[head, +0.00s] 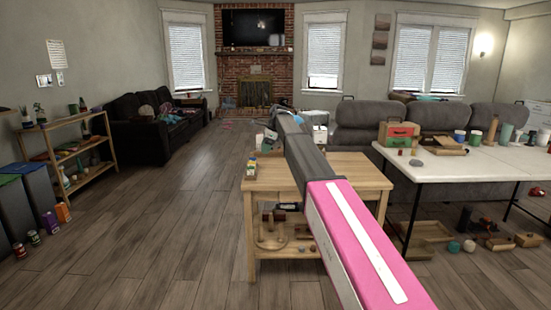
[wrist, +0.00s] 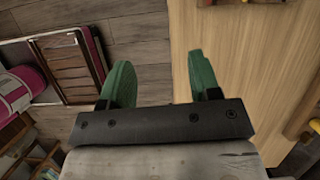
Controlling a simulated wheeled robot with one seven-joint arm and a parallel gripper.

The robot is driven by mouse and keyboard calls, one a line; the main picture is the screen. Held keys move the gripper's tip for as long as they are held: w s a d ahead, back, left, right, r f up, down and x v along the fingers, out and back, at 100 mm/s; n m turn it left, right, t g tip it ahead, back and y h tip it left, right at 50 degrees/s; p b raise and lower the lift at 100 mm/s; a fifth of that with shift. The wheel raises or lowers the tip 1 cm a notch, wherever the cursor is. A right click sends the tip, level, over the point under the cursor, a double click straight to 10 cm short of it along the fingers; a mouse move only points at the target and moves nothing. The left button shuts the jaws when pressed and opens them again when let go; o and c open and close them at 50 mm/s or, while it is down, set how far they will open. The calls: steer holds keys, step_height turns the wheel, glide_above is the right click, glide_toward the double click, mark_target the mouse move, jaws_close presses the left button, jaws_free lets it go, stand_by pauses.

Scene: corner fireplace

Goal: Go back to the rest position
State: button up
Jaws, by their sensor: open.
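My gripper (wrist: 160,82) shows in the wrist view with its two green fingers apart and nothing between them. In the head view my pink and grey arm reaches forward across the wooden table (head: 345,172). The arm hides much of the tabletop, and the fingers cannot be made out clearly there.
Small items (head: 251,168) stand on the table's left edge, with several more on its lower shelf. A white table (head: 468,174) with cups and boxes stands right. A wooden shelf (head: 85,150) stands at the left wall. The floor (head: 175,210) between is clear.

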steer(key=s+d+f+n+h, duration=0.1)
steer(key=s+d+f+n, duration=0.2)
steer(key=s+d+f, duration=0.35)
steer(key=s+d+f+n, duration=0.2)
steer(key=s+d+f, duration=0.1)
steer(key=s+f, duration=0.55)
steer(key=s+d+f+n+h, duration=0.1)
steer(key=s+d+f+n, duration=0.2)
steer(key=s+d+f, duration=0.45)
steer(key=s+d+f+n, duration=0.2)
steer(key=s+f+n, duration=0.1)
steer(key=s, duration=0.4)
steer(key=s+d+f+n+h, duration=0.1)
steer(key=s+d+f+n, duration=0.1)
steer(key=s+f, duration=0.3)
steer(key=s+d+f+n+h, duration=0.1)
steer(key=s+d+f+n, duration=0.1)
steer(key=s, duration=0.6)
steer(key=shift+s+d+f+n, duration=0.35)
steer(key=shift+d+f+n, duration=0.05)
steer(key=shift+f+n, duration=0.55)
